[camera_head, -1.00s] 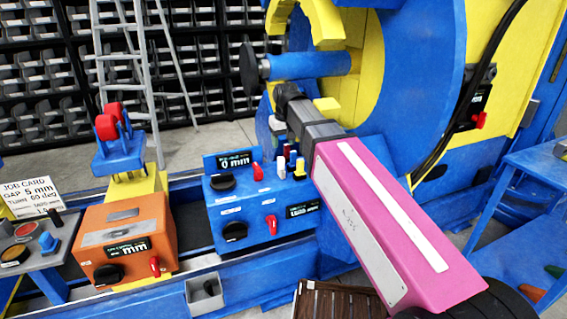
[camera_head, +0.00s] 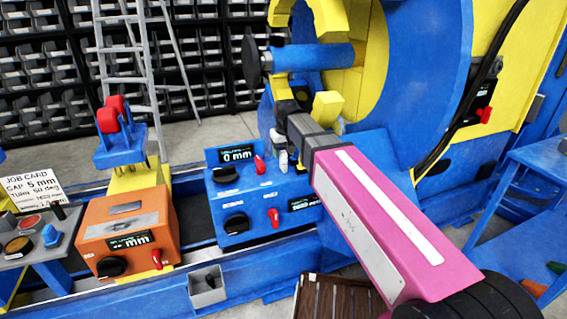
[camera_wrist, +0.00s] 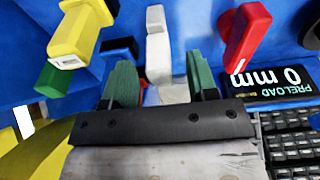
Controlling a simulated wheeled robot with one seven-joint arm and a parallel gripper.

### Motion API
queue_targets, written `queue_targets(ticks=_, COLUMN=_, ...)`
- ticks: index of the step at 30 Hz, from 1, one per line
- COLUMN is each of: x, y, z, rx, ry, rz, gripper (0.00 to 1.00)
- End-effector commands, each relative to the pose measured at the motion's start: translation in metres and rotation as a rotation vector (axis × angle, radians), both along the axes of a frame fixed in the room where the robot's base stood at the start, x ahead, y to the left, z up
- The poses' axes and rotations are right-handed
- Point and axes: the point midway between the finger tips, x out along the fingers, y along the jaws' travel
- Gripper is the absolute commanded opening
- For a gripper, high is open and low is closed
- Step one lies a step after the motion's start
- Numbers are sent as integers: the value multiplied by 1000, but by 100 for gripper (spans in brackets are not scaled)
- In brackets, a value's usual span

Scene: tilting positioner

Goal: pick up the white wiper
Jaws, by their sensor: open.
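The white wiper (camera_wrist: 158,50) stands upright in the wrist view, against the blue panel. My gripper (camera_wrist: 160,76) is open, with one green finger on each side of the wiper's line. The wiper's lower part shows between the fingertips; I cannot tell how deep it sits between them. In the head view, my gripper (camera_head: 284,133) is at the blue control box, and a small white piece (camera_head: 282,161), likely the wiper, shows just below it. The gripper hides part of this area.
A yellow wiper (camera_wrist: 80,35) is close left of the fingers, with a green piece (camera_wrist: 52,80) below it. A red lever (camera_wrist: 243,36) is close on the right, beside the preload display (camera_wrist: 285,82). The blue control box (camera_head: 222,205) and yellow-blue positioner (camera_head: 415,80) surround the gripper.

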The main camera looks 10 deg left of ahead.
Motion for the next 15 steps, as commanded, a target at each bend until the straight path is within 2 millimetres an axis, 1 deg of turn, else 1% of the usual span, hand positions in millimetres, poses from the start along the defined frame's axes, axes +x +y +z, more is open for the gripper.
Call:
queue_targets(ticks=1, x=1, y=1, z=-8, rx=-1, ry=2, rz=0, gripper=53)
queue_targets(ticks=3, x=2, y=2, z=-16, rx=-1, ry=2, rz=0, gripper=53)
queue_targets(ticks=6, x=3, y=2, z=-23, rx=-1, ry=1, rz=0, gripper=53)
queue_targets(ticks=13, x=3, y=2, z=-24, rx=0, ry=0, rz=0, gripper=53)
queue_targets(ticks=14, x=3, y=2, z=-24, rx=0, ry=0, rz=0, gripper=43)
queue_targets(ticks=15, x=3, y=2, z=-24, rx=0, ry=0, rz=0, gripper=30)
